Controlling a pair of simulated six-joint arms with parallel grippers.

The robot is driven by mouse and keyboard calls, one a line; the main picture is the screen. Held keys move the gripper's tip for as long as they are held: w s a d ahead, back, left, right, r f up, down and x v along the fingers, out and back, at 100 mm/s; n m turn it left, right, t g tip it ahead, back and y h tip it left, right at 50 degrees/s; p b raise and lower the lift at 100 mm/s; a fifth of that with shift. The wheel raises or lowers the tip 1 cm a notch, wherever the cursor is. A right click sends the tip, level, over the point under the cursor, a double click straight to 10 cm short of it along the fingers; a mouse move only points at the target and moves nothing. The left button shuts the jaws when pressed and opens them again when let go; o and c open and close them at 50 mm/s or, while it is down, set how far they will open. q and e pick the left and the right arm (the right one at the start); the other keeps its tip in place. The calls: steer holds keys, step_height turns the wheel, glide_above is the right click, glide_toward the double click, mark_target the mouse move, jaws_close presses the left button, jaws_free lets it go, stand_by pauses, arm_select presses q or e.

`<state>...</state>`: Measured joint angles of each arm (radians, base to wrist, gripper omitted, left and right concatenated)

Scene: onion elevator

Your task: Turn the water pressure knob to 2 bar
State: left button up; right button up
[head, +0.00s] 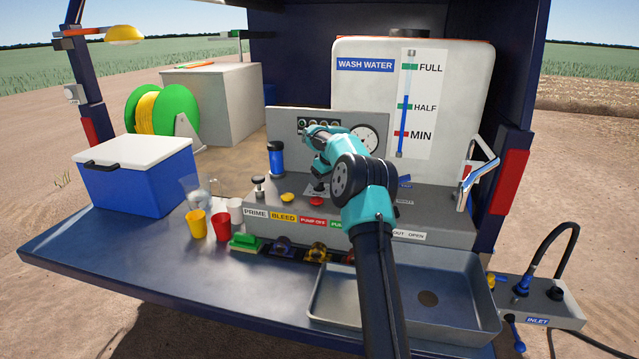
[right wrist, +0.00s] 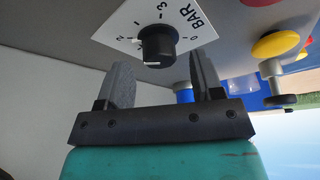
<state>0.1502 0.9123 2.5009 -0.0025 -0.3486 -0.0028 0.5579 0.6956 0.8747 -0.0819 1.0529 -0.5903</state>
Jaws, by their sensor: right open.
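The water pressure knob (right wrist: 157,45) is black, on a white plate marked BAR (right wrist: 188,16) in the right wrist view. A white mark shows on the knob's lower edge in that view; I cannot tell which number it faces. My right gripper (right wrist: 161,60) is open. Its two grey fingers are apart, one on each side of the knob in the picture, with no clear contact. In the head view my right gripper (head: 319,174) is low over the plate (head: 311,191) on the console, largely hidden by my wrist. My left gripper is not in view.
A yellow button (head: 287,197) and a blue canister (head: 276,159) stand left of the plate. Behind is an upright panel with a round gauge (head: 365,139). A metal sink (head: 470,285), yellow cup (head: 196,224) and red cup (head: 221,228) are in front. The table's left front is clear.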

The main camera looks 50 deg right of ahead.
steer(key=v, duration=1.5)
steer(key=shift+s, duration=0.1)
